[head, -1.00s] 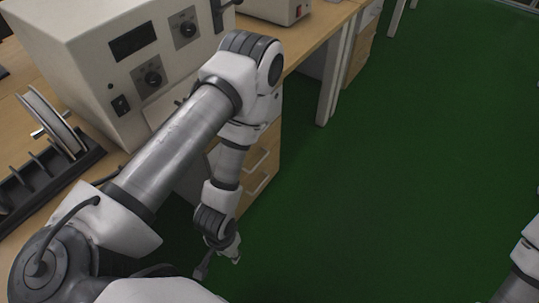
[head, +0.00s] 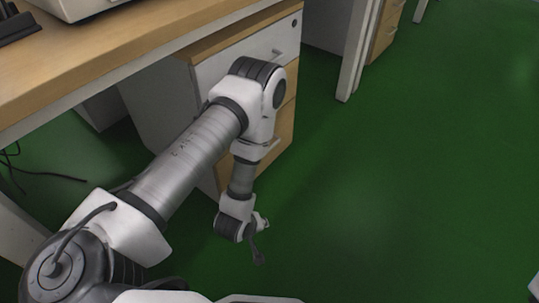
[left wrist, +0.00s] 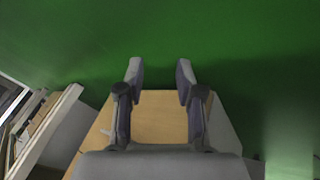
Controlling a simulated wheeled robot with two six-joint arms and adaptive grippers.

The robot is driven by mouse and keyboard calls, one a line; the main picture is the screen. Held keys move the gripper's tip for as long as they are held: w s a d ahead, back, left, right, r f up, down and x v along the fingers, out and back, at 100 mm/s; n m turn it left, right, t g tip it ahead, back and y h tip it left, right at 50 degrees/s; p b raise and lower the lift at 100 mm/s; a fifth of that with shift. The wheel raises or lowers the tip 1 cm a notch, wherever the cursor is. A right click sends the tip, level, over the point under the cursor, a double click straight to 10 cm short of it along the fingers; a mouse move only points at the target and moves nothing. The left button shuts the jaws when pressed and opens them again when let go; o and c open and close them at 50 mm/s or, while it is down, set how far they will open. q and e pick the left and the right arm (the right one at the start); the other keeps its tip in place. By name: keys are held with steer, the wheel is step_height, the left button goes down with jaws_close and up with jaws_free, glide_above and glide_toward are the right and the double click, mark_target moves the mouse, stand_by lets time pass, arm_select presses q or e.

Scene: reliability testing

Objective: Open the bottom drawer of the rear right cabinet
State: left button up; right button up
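A drawer cabinet (head: 284,45) stands under the desk in the head view. Its top drawer is white with a bar handle and a lock; wood-fronted drawers (head: 284,130) lie below, partly hidden by my left arm. The drawers look shut, though the lowest part is hidden. My left gripper (head: 261,240) is low over the floor, in front of and apart from the cabinet. In the left wrist view my left gripper (left wrist: 159,75) has its fingers apart with nothing between them; a wood panel (left wrist: 160,118) shows behind them. My right gripper is out of view.
A second wood-fronted cabinet (head: 388,28) stands farther back, beyond a white desk panel (head: 357,60). The desk top (head: 110,50) is at upper left, with cables (head: 50,175) on the floor below. The green floor (head: 430,180) at right is clear.

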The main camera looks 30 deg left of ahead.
arm_select(q)
steer(key=w+a+r+n+t+y+b, duration=0.1)
steer(key=w+a+n+t, duration=0.2)
steer(key=w+n, duration=0.2)
steer(key=w+a+r+n+t+y+b, duration=0.1)
steer(key=w+a+r+n+t+b, duration=0.1)
steer(key=w+n, duration=0.4)
steer(key=w+a+r+n+t+y+b, duration=0.1)
steer(key=w+a+n+t, duration=0.3)
steer(key=w, duration=0.8)
steer(key=shift+w+a+r+n, duration=0.2)
steer(key=shift+a+r+n, duration=0.05)
steer(key=shift+a+n, duration=0.3)
steer(key=shift+w+a+r+n, duration=0.15)
steer(key=shift+a+r+n, duration=0.1)
steer(key=shift+a+n, duration=0.3)
jaws_close()
